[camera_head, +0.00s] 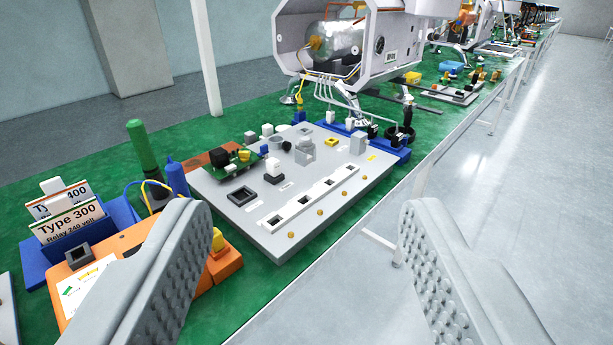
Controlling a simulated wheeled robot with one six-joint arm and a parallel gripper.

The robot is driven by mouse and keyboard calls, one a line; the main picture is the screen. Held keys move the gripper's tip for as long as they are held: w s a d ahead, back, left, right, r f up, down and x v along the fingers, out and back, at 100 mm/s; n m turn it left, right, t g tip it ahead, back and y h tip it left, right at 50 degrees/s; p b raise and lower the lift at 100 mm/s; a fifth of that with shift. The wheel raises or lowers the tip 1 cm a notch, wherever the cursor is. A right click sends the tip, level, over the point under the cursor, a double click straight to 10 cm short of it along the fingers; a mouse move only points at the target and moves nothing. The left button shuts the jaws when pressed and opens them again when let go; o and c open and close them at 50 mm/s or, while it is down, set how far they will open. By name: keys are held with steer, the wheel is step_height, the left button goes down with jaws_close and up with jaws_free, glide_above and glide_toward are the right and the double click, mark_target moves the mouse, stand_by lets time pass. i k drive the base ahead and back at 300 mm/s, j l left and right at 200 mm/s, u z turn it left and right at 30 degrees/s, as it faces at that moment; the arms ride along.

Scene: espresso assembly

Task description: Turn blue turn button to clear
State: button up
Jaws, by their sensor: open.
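My gripper (306,215) is open and empty, its two grey studded fingers wide apart in the foreground. No blue turn button can be clearly made out. The orange box (100,262) stands at the lower left, with a white label, a dark square socket and a yellow knob (219,241) on its right part. My left finger covers some of this box, so part of its top is hidden. A small blue piece (264,149) sits on the grey parts board (285,240); I cannot tell whether it turns.
A blue holder (36,254) carries Type 300 and Type 400 cards. A green-handled tool (141,146) and a blue tool (177,178) stand behind the orange box. An open espresso machine (345,45) is at the back. The floor right of the green table (120,132) is clear.

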mark_target(263, 148)
steer(key=i+z, duration=0.15)
steer(key=i, duration=0.85)
